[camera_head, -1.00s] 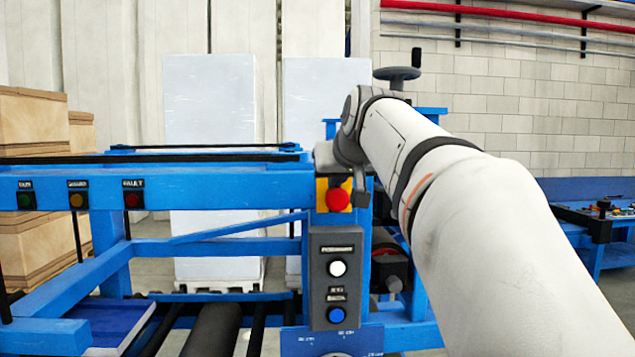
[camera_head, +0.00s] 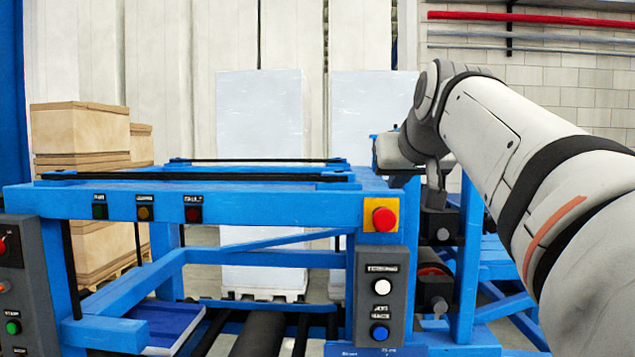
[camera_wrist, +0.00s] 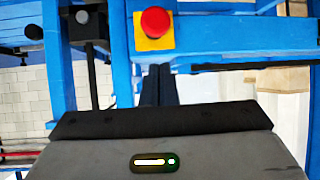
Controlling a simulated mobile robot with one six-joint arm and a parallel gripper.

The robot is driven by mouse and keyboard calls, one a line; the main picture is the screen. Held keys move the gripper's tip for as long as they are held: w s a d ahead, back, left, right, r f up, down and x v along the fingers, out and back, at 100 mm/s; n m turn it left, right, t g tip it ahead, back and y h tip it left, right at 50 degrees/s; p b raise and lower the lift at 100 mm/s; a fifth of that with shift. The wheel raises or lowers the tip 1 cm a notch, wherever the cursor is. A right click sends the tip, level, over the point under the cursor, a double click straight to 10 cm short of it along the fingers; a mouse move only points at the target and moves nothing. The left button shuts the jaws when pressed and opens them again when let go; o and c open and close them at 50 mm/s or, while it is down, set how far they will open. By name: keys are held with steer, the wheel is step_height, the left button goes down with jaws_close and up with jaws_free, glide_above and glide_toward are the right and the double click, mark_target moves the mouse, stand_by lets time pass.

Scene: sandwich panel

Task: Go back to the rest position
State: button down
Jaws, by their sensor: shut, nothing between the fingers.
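My arm reaches in from the right in the head view, and its end is beside the blue machine frame (camera_head: 290,205). In the wrist view the dark fingers of my gripper (camera_wrist: 159,75) are together and empty. They point toward the frame, below the red button (camera_wrist: 155,22) in that picture. A gap to the button shows in the head view; contact with the frame cannot be told.
A grey control box (camera_head: 381,295) with a white and a blue button is on the front post. Another grey panel (camera_head: 20,285) stands at the left edge. Cardboard boxes (camera_head: 80,130) and white stacks (camera_head: 260,120) are behind. Rollers (camera_head: 260,335) lie low in the frame.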

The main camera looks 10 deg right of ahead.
stand_by(0.3)
steer(key=s+a+f+g, duration=0.2)
steer(key=s+f, duration=0.4)
steer(key=f, duration=0.7)
steer(key=s+a+f+n+g+y, duration=0.1)
steer(key=s+a+f+g, duration=0.2)
steer(key=f, duration=1.1)
steer(key=s+a+f+g, duration=0.3)
steer(key=s+a+f, duration=0.2)
steer(key=s+f, duration=0.4)
step_height(320, 180, down, 5)
steer(key=shift+s+a+r+n+y, duration=0.15)
steer(key=shift+s+a+n+y, duration=0.05)
steer(key=shift+a+n+y, duration=0.1)
